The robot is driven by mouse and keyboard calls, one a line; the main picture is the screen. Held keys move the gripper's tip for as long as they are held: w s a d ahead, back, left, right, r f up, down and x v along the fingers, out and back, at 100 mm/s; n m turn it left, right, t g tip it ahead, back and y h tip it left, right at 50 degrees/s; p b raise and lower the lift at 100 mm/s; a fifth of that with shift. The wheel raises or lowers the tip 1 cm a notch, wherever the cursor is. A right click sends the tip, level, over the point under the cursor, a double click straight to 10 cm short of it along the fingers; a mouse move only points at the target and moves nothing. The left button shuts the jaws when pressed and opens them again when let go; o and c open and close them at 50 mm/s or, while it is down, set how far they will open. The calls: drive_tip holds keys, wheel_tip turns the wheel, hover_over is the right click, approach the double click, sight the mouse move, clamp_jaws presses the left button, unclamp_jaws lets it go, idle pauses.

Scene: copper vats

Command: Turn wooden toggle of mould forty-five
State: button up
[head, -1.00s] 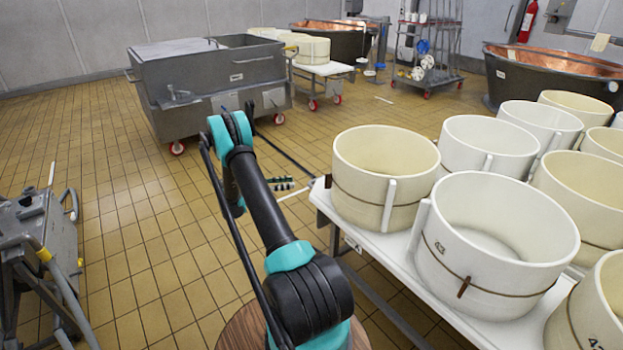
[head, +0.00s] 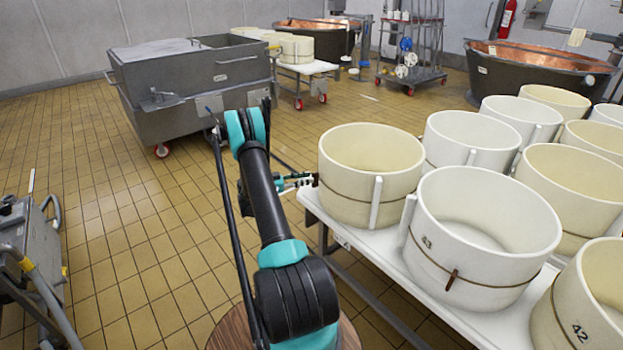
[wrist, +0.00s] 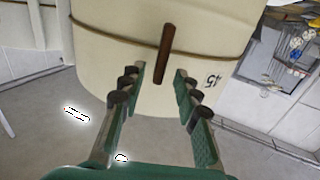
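The mould marked 45 is a cream round tub (wrist: 115,48) filling the upper middle of the wrist view, its number upside down. Its dark brown wooden toggle (wrist: 163,55) lies across the brown cord around the wall. My gripper (wrist: 158,80) is open, with one green finger on each side of the toggle's line; the toggle's near end shows between the fingertips. Contact cannot be told. In the head view my gripper (head: 298,181) is at the left side of the nearest left mould (head: 338,190), which appears to be this one; its number and toggle are hidden there.
The white table (head: 385,245) carries several more moulds, including one marked 43 (head: 490,265) and one marked 42 (head: 560,310). A grey wheeled vat (head: 190,85) stands behind my arm. Open tiled floor lies left; a grey machine (head: 30,245) stands at the left edge.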

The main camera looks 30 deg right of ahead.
sight(315, 180)
drive_tip(key=shift+x, duration=1.45)
clamp_jaws()
